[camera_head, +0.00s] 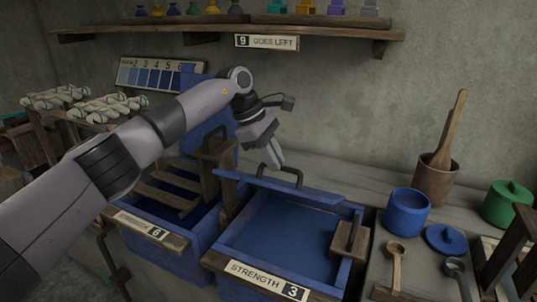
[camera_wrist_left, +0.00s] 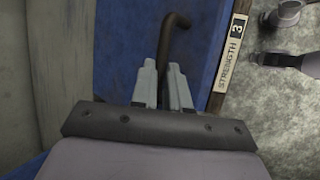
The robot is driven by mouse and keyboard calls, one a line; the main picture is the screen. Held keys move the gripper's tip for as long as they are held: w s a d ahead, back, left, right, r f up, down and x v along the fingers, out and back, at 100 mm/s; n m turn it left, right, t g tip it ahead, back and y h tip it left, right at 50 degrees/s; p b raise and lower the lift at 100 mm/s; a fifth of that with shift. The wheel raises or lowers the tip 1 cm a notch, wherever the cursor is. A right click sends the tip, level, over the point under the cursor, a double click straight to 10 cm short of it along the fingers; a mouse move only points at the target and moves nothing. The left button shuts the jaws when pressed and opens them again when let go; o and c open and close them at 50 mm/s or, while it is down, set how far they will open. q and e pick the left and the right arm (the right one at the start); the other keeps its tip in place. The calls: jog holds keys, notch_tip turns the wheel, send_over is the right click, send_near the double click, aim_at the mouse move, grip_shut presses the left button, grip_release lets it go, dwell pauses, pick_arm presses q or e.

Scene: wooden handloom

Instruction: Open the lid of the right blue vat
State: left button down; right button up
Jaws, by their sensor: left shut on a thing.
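The right blue vat (camera_head: 226,240) carries a "STRENGTH 3" label. Its front part is uncovered and a flat blue surface shows inside. Its blue lid (camera_head: 318,194) shows as a narrow band across the back of the vat, with a dark bar handle (camera_head: 292,172) on it. My left gripper (camera_head: 274,155) reaches down to this handle and is shut on it. In the left wrist view the two grey fingertips (camera_wrist_left: 161,72) close around the curved handle (camera_wrist_left: 173,35), with blue behind. How far the lid is tilted is hard to tell. My right gripper is not in view.
The left vat (camera_head: 196,262), labelled 6, stands open with wooden slats inside. A small wooden piece (camera_head: 350,240) sits at the right vat's right side. A blue pot (camera_head: 406,212), ladles and a mortar (camera_head: 435,182) stand right. A shelf (camera_head: 330,30) runs overhead.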

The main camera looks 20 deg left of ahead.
pick_arm(q)
jog(key=shift+w+r+p, duration=0.2)
jog(key=shift+w+p, duration=0.55)
jog(key=shift+p, duration=0.05)
jog(key=c, duration=1.3)
grip_release()
jog(key=shift+w+d+f, duration=0.1)
jog(key=shift+w, duration=0.05)
jog(key=shift+o, duration=0.9)
jog(key=shift+w+f, duration=0.2)
jog(key=shift+w, duration=0.2)
jog(key=shift+s+r, duration=0.2)
jog(key=shift+r, duration=0.15)
jog(key=shift+v, duration=3.45)
